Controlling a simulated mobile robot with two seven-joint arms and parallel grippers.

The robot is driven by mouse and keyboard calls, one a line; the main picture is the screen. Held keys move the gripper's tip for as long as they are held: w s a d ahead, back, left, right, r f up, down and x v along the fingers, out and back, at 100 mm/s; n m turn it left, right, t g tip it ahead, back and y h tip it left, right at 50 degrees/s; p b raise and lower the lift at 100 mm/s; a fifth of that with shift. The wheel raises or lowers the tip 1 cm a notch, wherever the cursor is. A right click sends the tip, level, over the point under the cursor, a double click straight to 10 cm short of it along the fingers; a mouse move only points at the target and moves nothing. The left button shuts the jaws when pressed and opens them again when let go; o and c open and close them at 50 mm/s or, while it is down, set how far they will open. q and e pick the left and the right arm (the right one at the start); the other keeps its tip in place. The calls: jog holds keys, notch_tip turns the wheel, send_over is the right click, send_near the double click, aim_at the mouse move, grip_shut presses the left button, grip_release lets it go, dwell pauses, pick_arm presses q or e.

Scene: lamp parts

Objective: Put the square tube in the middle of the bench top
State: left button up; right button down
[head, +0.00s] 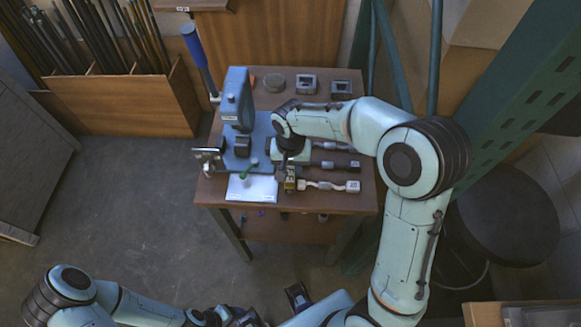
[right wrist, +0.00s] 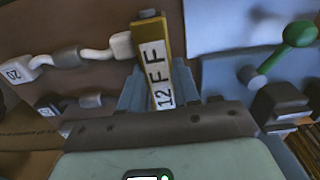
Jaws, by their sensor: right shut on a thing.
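A short brass-coloured square piece (head: 290,184), which I take for the square tube, is in my right gripper (head: 287,172) above the front part of the brown bench top (head: 210,190). In the right wrist view the piece (right wrist: 149,40) has a white label reading "12 FF" and stands out between the fingers (right wrist: 160,92), which are shut on it. Its far end looks dark. The wrist and fingers hide part of the bench middle. My left arm lies low at the bottom left of the head view; the state of its gripper (head: 240,318) is unclear.
A blue press (head: 237,100) with a blue-handled lever stands on the bench's left. A white sheet (head: 262,189) lies at the front. Labelled handled parts (head: 325,185) lie front right.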

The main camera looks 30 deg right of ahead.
jog(key=shift+f, duration=0.15)
jog(key=c, duration=0.8)
grip_release()
